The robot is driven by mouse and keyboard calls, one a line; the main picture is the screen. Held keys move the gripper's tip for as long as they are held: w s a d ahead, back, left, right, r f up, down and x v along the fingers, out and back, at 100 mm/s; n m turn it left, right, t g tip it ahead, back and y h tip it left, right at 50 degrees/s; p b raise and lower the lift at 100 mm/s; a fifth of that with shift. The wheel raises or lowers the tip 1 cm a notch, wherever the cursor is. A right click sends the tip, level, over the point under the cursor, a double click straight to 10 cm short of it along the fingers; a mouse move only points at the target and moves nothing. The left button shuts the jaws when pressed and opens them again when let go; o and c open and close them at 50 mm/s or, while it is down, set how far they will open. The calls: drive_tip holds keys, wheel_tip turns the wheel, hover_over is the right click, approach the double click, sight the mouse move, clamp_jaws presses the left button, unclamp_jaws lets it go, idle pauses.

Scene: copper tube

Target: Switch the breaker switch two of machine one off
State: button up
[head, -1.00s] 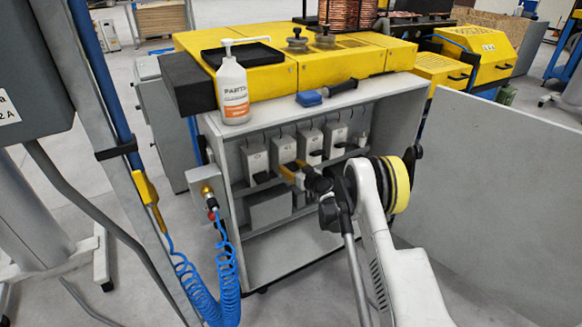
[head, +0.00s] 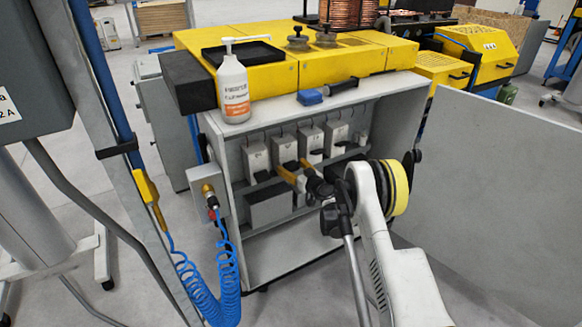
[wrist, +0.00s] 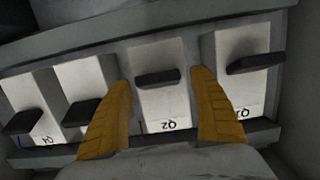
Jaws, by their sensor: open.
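A row of pale breaker boxes with dark levers stands in the open grey cabinet (head: 235,200). The second breaker from the left (head: 285,147) is in front of my gripper (head: 287,172). In the wrist view this breaker (wrist: 165,98), with an upside-down label that looks like Q2, stands between my two yellow fingers (wrist: 162,105). The fingers are spread, one on each side, with no clear contact. Its dark lever (wrist: 157,77) sticks out around mid-height of the box. The levers of the two boxes to the left (wrist: 82,112) sit nearer their label ends. My fingers partly cover neighbouring boxes.
Another breaker (wrist: 240,75) is close on the right in the wrist view. A shelf edge (wrist: 270,135) runs along the label ends. The open door (head: 500,170) is at the right.

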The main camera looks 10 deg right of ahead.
drive_tip(key=v, duration=1.1)
drive_tip(key=shift+s, duration=0.25)
drive_tip(key=s+a+r+g, duration=0.1)
drive_tip(key=a+r, duration=0.1)
drive_tip(key=r, duration=0.4)
drive_tip(key=s+a+r+g, duration=0.1)
drive_tip(key=s+a+r, duration=0.1)
drive_tip(key=r, duration=0.3)
drive_tip(key=s+a+r+g, duration=0.3)
drive_tip(key=s+r, duration=0.7)
drive_tip(key=s, duration=0.1)
drive_tip(key=s+d+m+g+h, duration=0.1)
drive_tip(key=s+d+h, duration=0.1)
drive_tip(key=s, duration=1.3)
drive_tip(key=s+d+m+g+h, duration=0.2)
drive_tip(key=s+h, duration=0.1)
drive_tip(key=s, duration=1.2)
drive_tip(key=shift+m, duration=0.3)
